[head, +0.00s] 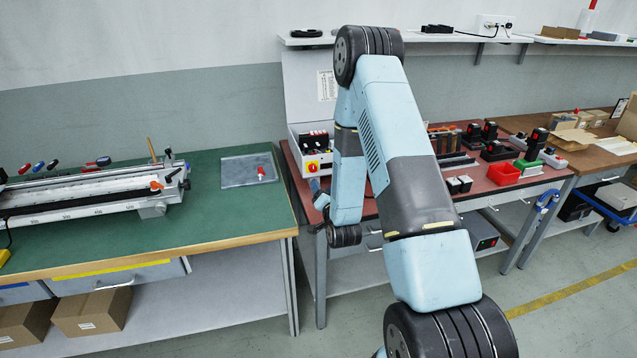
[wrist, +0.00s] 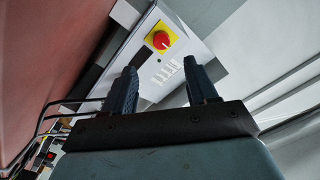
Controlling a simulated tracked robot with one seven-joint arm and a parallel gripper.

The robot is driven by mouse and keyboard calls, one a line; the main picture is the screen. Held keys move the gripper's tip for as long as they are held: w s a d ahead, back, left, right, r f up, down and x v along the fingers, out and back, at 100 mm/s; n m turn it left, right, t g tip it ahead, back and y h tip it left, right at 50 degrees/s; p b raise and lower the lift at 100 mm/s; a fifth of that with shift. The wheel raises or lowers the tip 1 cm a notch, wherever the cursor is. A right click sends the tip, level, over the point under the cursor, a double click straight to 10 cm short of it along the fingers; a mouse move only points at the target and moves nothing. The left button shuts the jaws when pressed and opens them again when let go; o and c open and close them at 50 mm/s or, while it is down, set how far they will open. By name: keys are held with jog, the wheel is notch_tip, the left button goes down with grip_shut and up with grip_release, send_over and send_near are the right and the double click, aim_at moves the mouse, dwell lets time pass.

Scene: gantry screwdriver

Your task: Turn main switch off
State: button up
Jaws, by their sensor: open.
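The main switch is a red rotary knob on a yellow plate (head: 312,168), on the front of a light box (head: 322,148) at the left end of the red-topped bench. In the wrist view the red knob (wrist: 161,40) shows ahead of my gripper (wrist: 162,82), slightly left of the line between the fingers. The two dark fingers are spread, with nothing between them, and stay apart from the knob. The knob appears tilted in the wrist view; its exact setting is too small to tell. In the head view my arm hides most of the gripper.
A green-topped bench (head: 222,222) with a long rail device (head: 95,190) stands left. A red bin (head: 505,174) and black tools sit farther right on the red bench (head: 475,194). Dark cables (wrist: 40,125) run at the left of the wrist view. A shelf (head: 440,38) hangs above.

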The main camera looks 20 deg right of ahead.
jog(key=shift+s, duration=1.5)
